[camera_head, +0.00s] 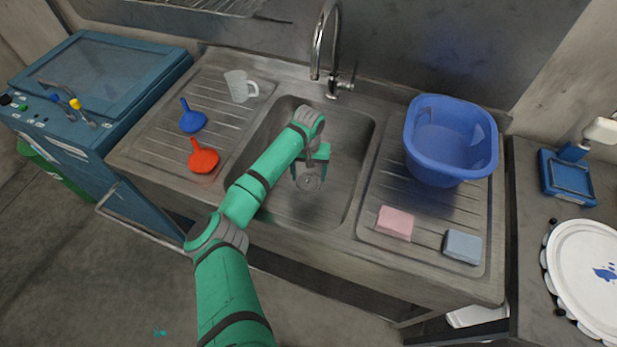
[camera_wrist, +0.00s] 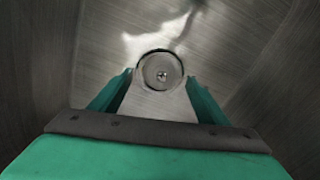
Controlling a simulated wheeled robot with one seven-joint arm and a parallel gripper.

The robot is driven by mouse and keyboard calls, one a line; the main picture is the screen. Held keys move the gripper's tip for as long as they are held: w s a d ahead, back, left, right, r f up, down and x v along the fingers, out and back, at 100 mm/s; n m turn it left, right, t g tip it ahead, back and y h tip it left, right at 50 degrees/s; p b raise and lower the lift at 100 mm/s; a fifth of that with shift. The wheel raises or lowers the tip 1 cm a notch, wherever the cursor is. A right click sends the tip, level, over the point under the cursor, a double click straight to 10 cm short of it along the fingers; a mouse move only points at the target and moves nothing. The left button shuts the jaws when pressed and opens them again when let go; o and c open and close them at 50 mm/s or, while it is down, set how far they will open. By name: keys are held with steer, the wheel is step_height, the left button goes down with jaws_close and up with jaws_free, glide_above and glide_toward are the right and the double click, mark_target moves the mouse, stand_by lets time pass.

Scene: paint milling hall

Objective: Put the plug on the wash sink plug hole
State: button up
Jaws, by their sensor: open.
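The steel wash sink basin (camera_head: 345,150) is at the middle of the head view. My gripper (camera_head: 310,176) points down into it with its two green fingers apart. Between and just beyond the fingertips is a round grey metal disc (camera_head: 308,183). In the wrist view the disc (camera_wrist: 161,72) has a small centre knob and a dark ring around it, ahead of my open gripper (camera_wrist: 160,88). It looks like the plug at the plug hole, but I cannot tell the two apart or whether it sits flush. A pale grey shape lies between the fingers below it.
A tap (camera_head: 328,50) stands behind the basin. A blue tub (camera_head: 450,150), a pink sponge (camera_head: 394,223) and a grey-blue block (camera_head: 462,246) are on the right drainer. A clear jug (camera_head: 238,86), a blue funnel (camera_head: 192,120) and a red funnel (camera_head: 203,158) are on the left drainer.

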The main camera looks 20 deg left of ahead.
mark_target(309, 179)
steer(key=shift+r, duration=2.65)
